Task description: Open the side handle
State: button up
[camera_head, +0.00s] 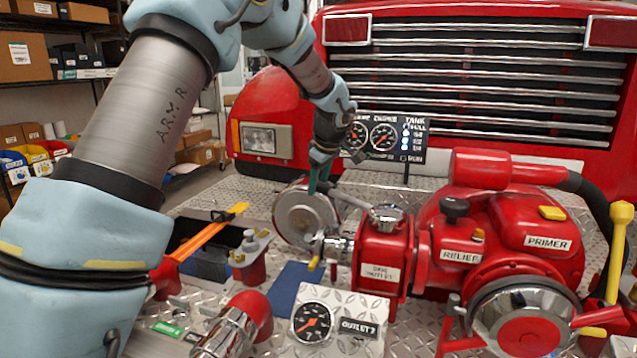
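The red pump (425,240) stands on the diamond-plate deck. At its left is a red side outlet box (383,250) with a label that seems to read "side outlet". A chrome fitting (338,248) and a round silver cap (306,217) stick out to its left. A grey lever (347,198) slants above the fitting, and a small yellow-tipped lever (316,262) hangs below it. I cannot tell which one is the side handle. My gripper (319,186) points down just above the cap, close to the grey lever's upper end. Contact and finger gap are unclear.
My arm fills the left side. A gauge panel (384,137) stands behind the gripper, before the red truck grille (480,85). An "outlet" gauge box (338,322), a chrome nozzle (232,328) and an orange-handled tool (200,240) lie in front and left.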

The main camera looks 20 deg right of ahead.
grip_shut()
dwell(1.1)
